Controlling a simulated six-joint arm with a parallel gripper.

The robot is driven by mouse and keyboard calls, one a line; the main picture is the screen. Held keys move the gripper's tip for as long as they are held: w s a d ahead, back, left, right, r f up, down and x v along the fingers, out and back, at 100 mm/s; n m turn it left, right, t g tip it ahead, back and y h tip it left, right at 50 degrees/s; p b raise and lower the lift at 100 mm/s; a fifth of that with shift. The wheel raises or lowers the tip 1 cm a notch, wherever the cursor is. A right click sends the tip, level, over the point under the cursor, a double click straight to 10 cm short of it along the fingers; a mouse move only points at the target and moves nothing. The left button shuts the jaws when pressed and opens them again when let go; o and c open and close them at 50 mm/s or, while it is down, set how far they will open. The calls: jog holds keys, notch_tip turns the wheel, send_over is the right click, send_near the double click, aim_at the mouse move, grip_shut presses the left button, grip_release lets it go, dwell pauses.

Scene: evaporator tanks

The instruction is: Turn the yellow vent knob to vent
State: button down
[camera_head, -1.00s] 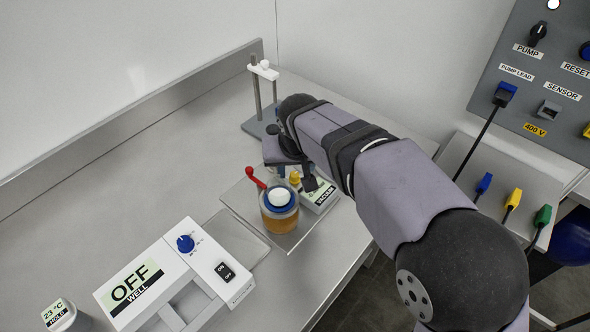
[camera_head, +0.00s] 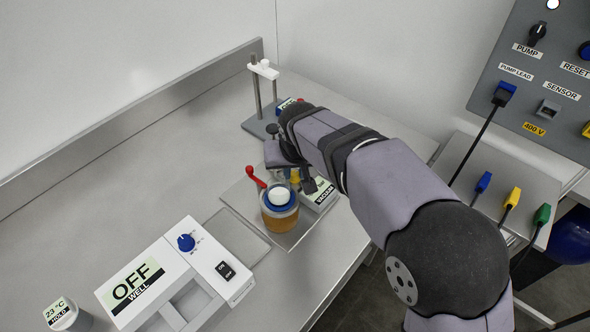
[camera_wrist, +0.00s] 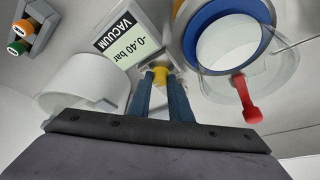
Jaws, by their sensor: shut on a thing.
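The yellow vent knob (camera_wrist: 161,72) sits between the fingertips of my gripper (camera_wrist: 164,90) in the wrist view, just below the vacuum display (camera_wrist: 120,38), which reads -0.40 bar. My gripper is shut on the knob. In the head view a small part of the yellow knob (camera_head: 295,176) shows beside my gripper and behind the jar. The vacuum unit (camera_head: 322,194) is partly hidden by my wrist. The knob's pointer and any vent marking cannot be made out.
The blue-topped jar (camera_head: 279,217) of amber liquid and a red lever (camera_head: 255,177) stand close to my gripper. A clamp stand (camera_head: 258,95) is behind. The OFF-marked well box (camera_head: 170,275) is front left. A control panel (camera_head: 545,75) is at right.

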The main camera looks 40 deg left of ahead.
jog(key=shift+r, duration=0.1)
jog(key=n, duration=0.1)
jog(key=n+g+p, duration=0.1)
jog(key=n, duration=0.1)
jog(key=shift+w+d+n+y+p, duration=0.1)
jog(key=shift+w+n+y+p, duration=0.15)
jog(key=shift+n+y+p, duration=0.15)
jog(key=n+g, duration=0.1)
jog(key=n, duration=0.1)
jog(key=n+g, duration=0.1)
jog(key=n, duration=0.3)
jog(key=shift+w+g, duration=0.3)
jog(key=shift+g, duration=0.1)
jog(key=n, duration=0.2)
jog(key=n+g+p, duration=0.1)
jog(key=n, duration=0.1)
jog(key=shift+w+n+g, duration=0.15)
jog(key=shift+n+g, duration=0.15)
jog(key=shift+n, duration=0.1)
jog(key=shift+w+n+g+h+p, duration=0.1)
jog(key=shift+n+g+h+p, duration=0.35)
jog(key=shift+n+p, duration=1.05)
jog(key=c, duration=1.6)
grip_release()
